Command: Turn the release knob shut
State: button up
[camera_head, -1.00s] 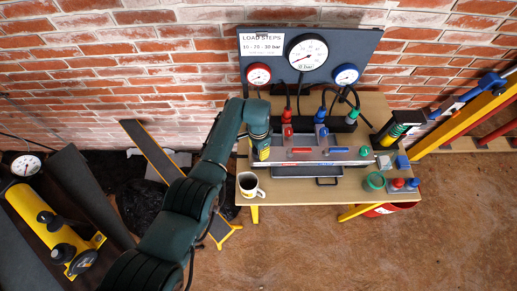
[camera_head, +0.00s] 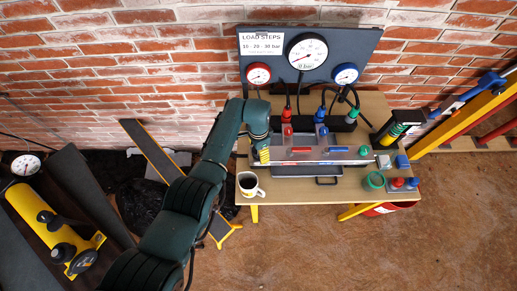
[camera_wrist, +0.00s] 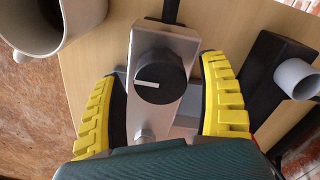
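The release knob (camera_wrist: 161,75) is a round black knob with a white mark, on a grey metal block (camera_wrist: 150,38) in the wrist view. My gripper (camera_wrist: 160,85) is open, with one yellow ribbed finger on each side of the block. The knob lies between the fingers, and gaps show on both sides of it. In the head view my gripper (camera_head: 262,158) is at the left end of the long metal manifold (camera_head: 340,160) and hides the knob there.
A white mug of dark liquid (camera_head: 248,184) stands close to my gripper at the table's left front. Red and blue handles lie on the manifold. Three gauges hang on the panel (camera_head: 360,45) behind. A green ring (camera_head: 374,181) lies at the right front.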

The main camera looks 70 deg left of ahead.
jog(key=shift+r, duration=0.2)
notch_tip(320, 180, up, 12)
dwell(0.4)
jog(key=shift+a+f, duration=0.1)
